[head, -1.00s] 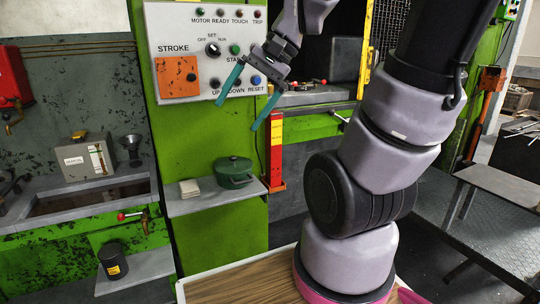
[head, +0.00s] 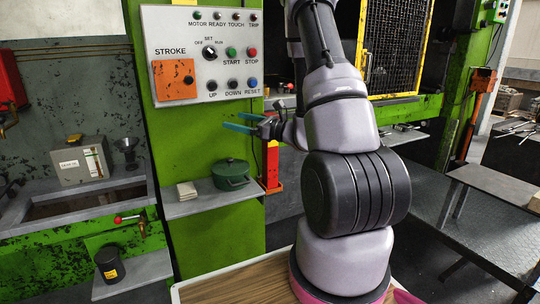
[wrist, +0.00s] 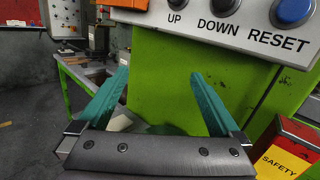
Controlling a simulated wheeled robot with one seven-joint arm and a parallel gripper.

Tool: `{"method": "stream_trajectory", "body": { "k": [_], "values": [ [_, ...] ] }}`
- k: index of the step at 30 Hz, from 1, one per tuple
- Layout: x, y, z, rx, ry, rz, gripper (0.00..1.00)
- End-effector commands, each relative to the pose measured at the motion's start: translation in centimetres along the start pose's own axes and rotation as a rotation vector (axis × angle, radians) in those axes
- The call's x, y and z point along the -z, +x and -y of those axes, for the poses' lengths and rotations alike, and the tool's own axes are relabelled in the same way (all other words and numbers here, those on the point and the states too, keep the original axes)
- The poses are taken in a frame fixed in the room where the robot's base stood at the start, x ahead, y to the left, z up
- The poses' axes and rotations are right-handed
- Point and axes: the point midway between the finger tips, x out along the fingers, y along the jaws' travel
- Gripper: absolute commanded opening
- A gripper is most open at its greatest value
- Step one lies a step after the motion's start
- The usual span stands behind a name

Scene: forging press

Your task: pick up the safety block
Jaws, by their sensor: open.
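The safety block (head: 271,168) is an upright red block with a yellow part, standing beside the right end of the small shelf on the green press column. Its upper part is partly hidden by my gripper and arm in the head view. In the wrist view, the safety block (wrist: 290,150) shows at the lower right with a yellow "SAFETY" label, cut off by the picture edge. My gripper (head: 234,122) is open and empty, its teal fingers pointing left just below the control panel. In the wrist view, my gripper (wrist: 160,74) has nothing between its fingers, and the block is right of them.
The control panel (head: 203,55) with buttons and an orange plate is just above my gripper. A green lidded pot (head: 231,174) and a pale stack of pads (head: 187,190) sit on the grey shelf (head: 205,206). A yellow-framed mesh guard (head: 397,52) is behind my arm.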

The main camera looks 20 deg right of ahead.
Motion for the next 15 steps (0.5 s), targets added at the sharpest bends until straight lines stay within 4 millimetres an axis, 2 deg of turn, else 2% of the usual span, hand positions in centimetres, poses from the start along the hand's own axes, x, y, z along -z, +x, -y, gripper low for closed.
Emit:
{"method": "stream_trajectory", "body": {
  "k": [1,3,6,9,12,15],
  "values": [
    [2.7,-1.2,2.2,0.107,0.037,-0.016,1.00],
    [5.7,-3.1,5.1,0.255,0.061,-0.031,1.00],
    [9.5,-6.2,8.3,0.439,0.076,-0.062,1.00],
    [12.1,-9.0,10.2,0.570,0.073,-0.090,1.00],
    [13.6,-10.8,11.2,0.646,0.067,-0.110,1.00],
    [14.2,-11.1,11.8,0.674,0.060,-0.116,1.00]
  ]
}}
